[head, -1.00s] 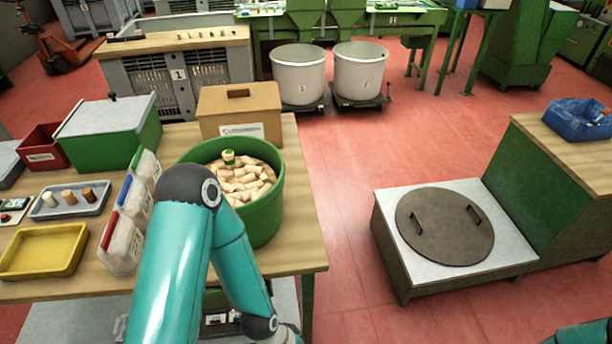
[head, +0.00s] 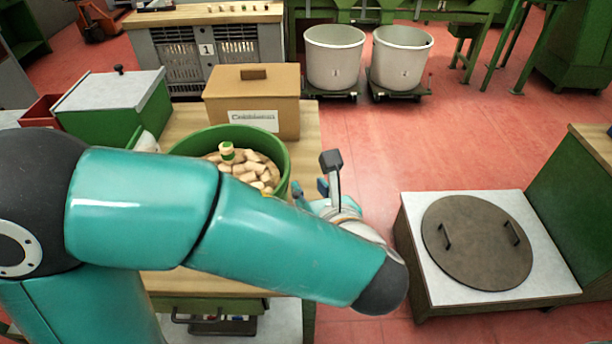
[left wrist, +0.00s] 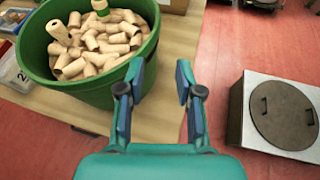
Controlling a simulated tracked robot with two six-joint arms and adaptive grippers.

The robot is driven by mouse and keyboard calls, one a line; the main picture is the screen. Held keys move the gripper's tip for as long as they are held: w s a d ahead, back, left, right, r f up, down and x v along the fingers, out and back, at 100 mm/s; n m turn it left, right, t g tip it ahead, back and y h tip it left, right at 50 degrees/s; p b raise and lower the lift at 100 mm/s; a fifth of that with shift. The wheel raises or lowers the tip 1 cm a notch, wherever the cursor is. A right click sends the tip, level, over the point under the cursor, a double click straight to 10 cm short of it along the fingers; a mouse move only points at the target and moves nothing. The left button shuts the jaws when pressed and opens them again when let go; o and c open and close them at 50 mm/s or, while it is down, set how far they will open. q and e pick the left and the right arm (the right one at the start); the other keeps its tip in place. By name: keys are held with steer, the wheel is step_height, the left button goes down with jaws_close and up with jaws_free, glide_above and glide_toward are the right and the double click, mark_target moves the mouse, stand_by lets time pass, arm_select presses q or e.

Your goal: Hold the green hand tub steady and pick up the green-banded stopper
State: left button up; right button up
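The green hand tub (head: 283,160) stands on the wooden table, full of pale corks. The green-banded stopper (head: 227,152) stands up out of the corks; it also shows at the top of the left wrist view (left wrist: 100,7). My left gripper (head: 316,178) is beside the tub's right side, partly hidden by my arm. In the left wrist view its two fingers (left wrist: 160,80) are spread with nothing held between them. One finger overlaps the tub's right wall (left wrist: 105,92); I cannot tell whether it touches. My right gripper is not in view.
A cardboard box (head: 252,98) stands behind the tub, and a green bin with a grey lid (head: 112,105) is to the left. A low platform with a round lid (head: 476,242) stands to the right across open red floor. My arm hides much of the table.

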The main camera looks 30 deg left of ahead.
mark_target(286, 160)
arm_select(q)
steer(key=x, duration=0.5)
steer(key=p+x, duration=0.1)
steer(key=x, duration=0.5)
steer(key=a+r+p+x, duration=0.1)
steer(key=x, duration=0.4)
steer(key=shift+a+f, duration=0.15)
jaws_close()
